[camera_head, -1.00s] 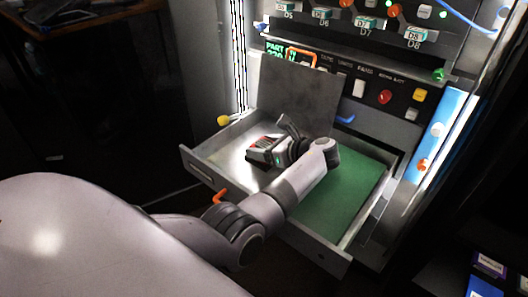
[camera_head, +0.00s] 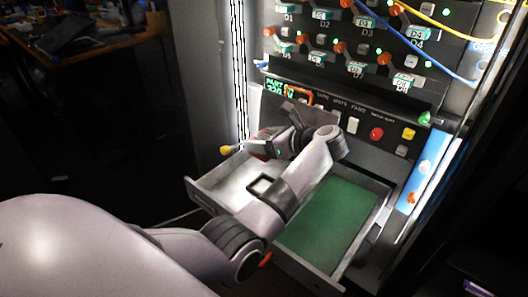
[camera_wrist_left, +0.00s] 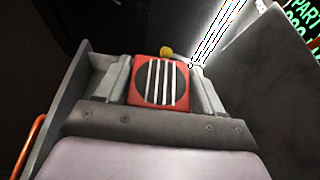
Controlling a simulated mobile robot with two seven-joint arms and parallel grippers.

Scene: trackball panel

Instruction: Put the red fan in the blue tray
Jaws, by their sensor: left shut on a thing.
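The red fan (camera_wrist_left: 158,85) is a small red block with a black round face and pale stripes. It sits between the two grey fingers of my left gripper (camera_wrist_left: 160,72) in the wrist view, and the gripper is shut on it. In the head view my left gripper (camera_head: 268,144) holds the fan (camera_head: 259,149), mostly hidden and dark, over the rear left part of the open drawer. I cannot make out a blue tray in these frames. My right gripper is not in view.
The open grey drawer (camera_head: 213,204) has a bare green floor (camera_head: 327,222) on its right. Behind it stands a panel with buttons (camera_head: 376,133), switches and cables. A yellow knob (camera_head: 226,150) is close left of the gripper. A blue strip (camera_head: 432,166) stands at right.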

